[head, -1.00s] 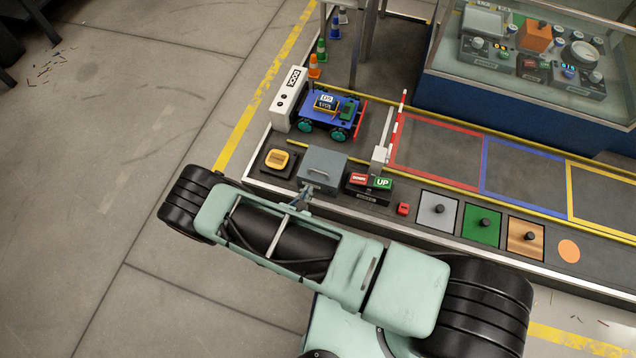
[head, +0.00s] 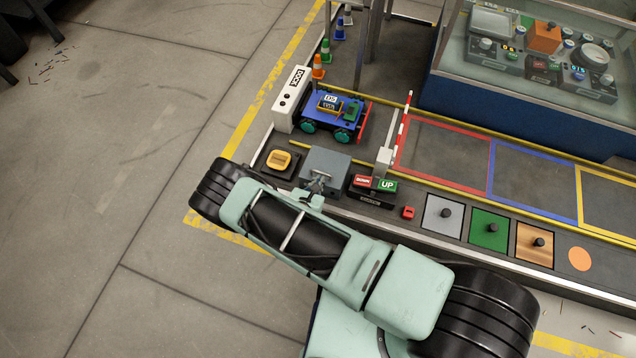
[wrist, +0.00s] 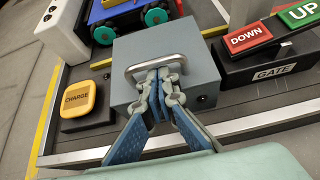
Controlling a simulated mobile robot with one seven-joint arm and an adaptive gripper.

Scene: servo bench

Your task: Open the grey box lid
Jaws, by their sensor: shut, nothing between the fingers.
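The grey box (head: 327,165) sits on the bench near its front edge, between the yellow charge button and the gate buttons. In the wrist view the grey box (wrist: 190,52) has a metal bar handle (wrist: 157,62) on its near upper side, and its lid looks closed. My gripper (wrist: 156,82) is shut, with its fingertips right at the handle and overlapping its lower side in the picture. Nothing shows held between the fingers, and I cannot tell whether they touch the handle. In the head view my gripper (head: 319,180) is at the box front, partly hidden by my arm.
The yellow charge button (head: 279,160) is left of the box. The gate's red and green buttons (head: 375,184) are close on its right. A blue wheeled cart (head: 332,112) and a white dock block (head: 291,99) stand behind. A barrier arm (head: 404,130) rises at the right.

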